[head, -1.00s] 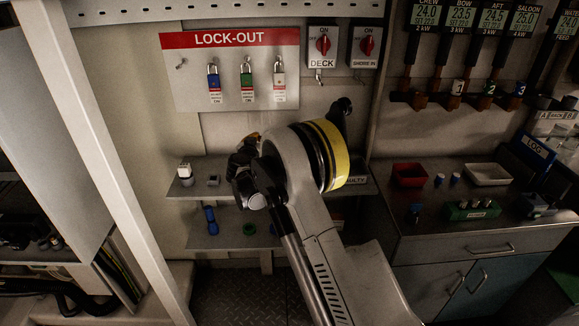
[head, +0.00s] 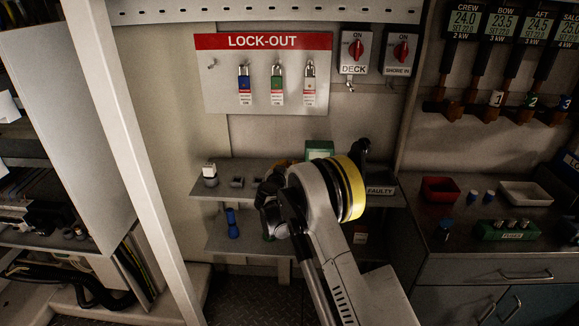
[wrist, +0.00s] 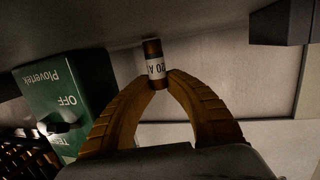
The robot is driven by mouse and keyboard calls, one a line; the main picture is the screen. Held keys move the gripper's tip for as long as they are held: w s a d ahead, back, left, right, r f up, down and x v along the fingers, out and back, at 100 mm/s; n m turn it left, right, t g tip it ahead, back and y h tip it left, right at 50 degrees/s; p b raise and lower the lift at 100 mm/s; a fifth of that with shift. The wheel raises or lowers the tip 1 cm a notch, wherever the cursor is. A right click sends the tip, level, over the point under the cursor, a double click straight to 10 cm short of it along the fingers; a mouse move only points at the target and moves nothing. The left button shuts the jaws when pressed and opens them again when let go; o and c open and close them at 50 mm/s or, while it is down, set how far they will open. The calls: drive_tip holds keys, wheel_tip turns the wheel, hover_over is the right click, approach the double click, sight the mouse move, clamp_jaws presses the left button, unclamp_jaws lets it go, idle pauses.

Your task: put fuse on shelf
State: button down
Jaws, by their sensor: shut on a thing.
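My gripper (wrist: 158,78) is shut on a small fuse (wrist: 154,60) with brown ends and a white band that reads 20 A. In the wrist view the fuse points away from the fingers, with its far end close to a grey surface; I cannot tell if they touch. In the head view my gripper (head: 277,186) is at the upper shelf (head: 222,192), partly behind my own arm, and the fuse is hidden there. A lower shelf (head: 222,243) is below it.
A green box (head: 318,150) stands behind my arm; it also shows beside my fingers in the wrist view (wrist: 62,105). A white-topped item (head: 210,174) and small dark blocks (head: 237,182) are on the upper shelf's left. A FAULTY label (head: 380,190) is at right.

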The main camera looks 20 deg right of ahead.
drive_tip(key=shift+f, duration=0.2)
drive_tip(key=c, duration=1.4)
unclamp_jaws()
